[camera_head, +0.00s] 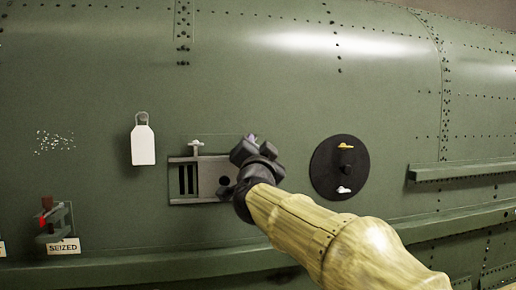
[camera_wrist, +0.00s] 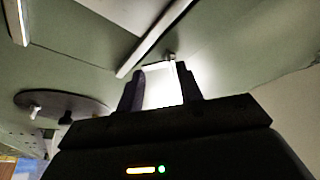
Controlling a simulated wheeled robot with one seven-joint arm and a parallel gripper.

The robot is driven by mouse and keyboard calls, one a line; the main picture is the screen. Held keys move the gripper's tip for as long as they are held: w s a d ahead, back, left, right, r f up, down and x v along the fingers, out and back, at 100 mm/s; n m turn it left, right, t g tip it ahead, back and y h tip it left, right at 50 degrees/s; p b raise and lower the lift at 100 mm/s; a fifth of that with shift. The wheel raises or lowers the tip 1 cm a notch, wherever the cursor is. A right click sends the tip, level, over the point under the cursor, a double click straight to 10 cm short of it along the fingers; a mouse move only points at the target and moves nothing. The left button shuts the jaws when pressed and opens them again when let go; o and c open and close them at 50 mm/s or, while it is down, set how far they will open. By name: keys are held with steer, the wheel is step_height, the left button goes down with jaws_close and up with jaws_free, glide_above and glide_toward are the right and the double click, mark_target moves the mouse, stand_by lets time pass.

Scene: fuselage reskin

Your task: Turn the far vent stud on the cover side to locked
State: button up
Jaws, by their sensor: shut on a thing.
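The vent (camera_head: 212,184) is a grey slotted panel on the green fuselage side. One pale T-shaped vent stud (camera_head: 196,144) stands at its upper left. My gripper (camera_head: 248,147) is at the vent's upper right, on the side toward the round black cover (camera_head: 322,168). It hides the far vent stud there almost wholly. In the wrist view, the fingers (camera_wrist: 162,88) are a little apart, with a glaring white patch between them. A small fitting (camera_wrist: 171,57) shows just beyond the fingertips. The gripper is shut on the stud; the stud's angle cannot be read.
The black cover carries a yellow stud (camera_head: 345,146) and a white stud (camera_head: 344,190). A white tag (camera_head: 143,144) hangs left of the vent. A "SEIZED" label (camera_head: 63,247) sits by a red-marked fitting at lower left. A ledge (camera_head: 455,172) projects at right.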

steer(key=o, duration=1)
steer(key=shift+f, duration=0.1)
steer(key=n+y+b, duration=0.1)
steer(key=n, duration=0.1)
steer(key=n+b, duration=0.2)
steer(key=shift+d+y, duration=0.2)
steer(key=shift+y, duration=0.2)
steer(key=s+d+f+n+y+b, duration=0.2)
steer(key=s+f+n+b, duration=0.1)
steer(key=s+b, duration=0.45)
steer(key=s+d+f+n+y+b, duration=0.2)
steer(key=s+f+n+b, duration=0.15)
steer(key=s+b, duration=0.35)
steer(key=w+d+f+g+h+p, duration=0.1)
steer(key=w+f+g+p, duration=0.1)
steer(key=f, duration=0.5)
steer(key=w+d+f+g+h+p, duration=0.1)
steer(key=w+d+f+g+p, duration=0.1)
steer(key=f, duration=0.6)
steer(key=w+d+f+m+g+h+p, duration=0.1)
steer(key=w+f+g+h+p, duration=0.1)
steer(key=f, duration=0.5)
steer(key=shift+w+d+f+g+p, duration=0.2)
steer(key=shift+d+f+g+p, duration=0.15)
steer(key=shift+g, duration=0.35)
